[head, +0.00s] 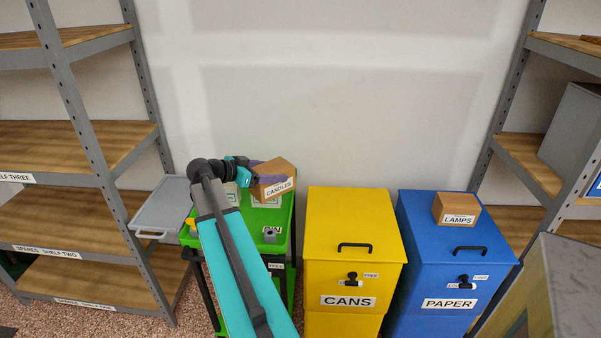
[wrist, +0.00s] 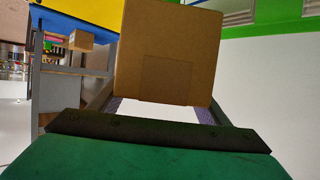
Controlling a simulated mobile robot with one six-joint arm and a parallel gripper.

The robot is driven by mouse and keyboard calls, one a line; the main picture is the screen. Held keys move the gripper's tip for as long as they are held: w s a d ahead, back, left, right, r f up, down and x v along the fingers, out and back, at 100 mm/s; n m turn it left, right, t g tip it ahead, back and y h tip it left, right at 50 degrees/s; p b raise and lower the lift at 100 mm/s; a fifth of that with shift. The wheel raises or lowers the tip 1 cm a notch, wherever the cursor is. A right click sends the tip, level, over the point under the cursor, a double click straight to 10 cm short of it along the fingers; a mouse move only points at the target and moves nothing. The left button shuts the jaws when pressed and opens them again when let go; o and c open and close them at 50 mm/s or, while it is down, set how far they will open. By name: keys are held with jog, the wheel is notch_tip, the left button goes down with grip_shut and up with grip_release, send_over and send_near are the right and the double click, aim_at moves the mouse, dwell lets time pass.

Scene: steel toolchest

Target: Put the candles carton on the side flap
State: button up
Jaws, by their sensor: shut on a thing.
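The candles carton (head: 279,173) is a brown box with a white CANDLES label. My gripper (head: 262,176) is shut on it and holds it, looking tilted, over the back right of the green trolley in the head view. In the wrist view the carton (wrist: 165,50) fills the upper middle, between the purple-padded fingers of my gripper (wrist: 162,108). The side flap (head: 161,204) is a grey panel with a handle at the trolley's left side, beside the shelf rack. Its visible top is bare. My arm hides part of the trolley.
The green trolley (head: 284,218) carries a small grey item (head: 270,234), a yellow item (head: 190,224) and pale-labelled things. The yellow CANS bin (head: 353,217) and blue PAPER bin (head: 421,228) stand to its right. A lamps carton (head: 456,207) sits on the blue bin. Racks stand at both sides.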

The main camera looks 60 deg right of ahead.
jog(key=w+a+r+n+t, duration=0.1)
jog(key=w+a+n+t, duration=0.45)
jog(key=w+a, duration=0.8)
jog(key=w+a+n+t, duration=0.6)
jog(key=w+a, duration=0.5)
jog(key=a, duration=0.6)
jog(key=w+a+r+n+t+y, duration=0.2)
jog(key=w+a+r+n+y, duration=0.1)
jog(key=a, duration=0.6)
jog(key=w+a+r+n+t+y, duration=0.2)
jog(key=a+r+n+t+y, duration=0.1)
jog(key=a, duration=0.5)
jog(key=w+a+r+n+t+y, duration=0.2)
jog(key=a+n+y, duration=0.3)
jog(key=a, duration=0.4)
jog(key=shift+w+a+r+y, duration=0.3)
jog(key=shift+w+r+y, duration=0.4)
jog(key=shift+w+y, duration=0.1)
jog(key=shift+t, duration=0.25)
jog(key=shift+a, duration=0.15)
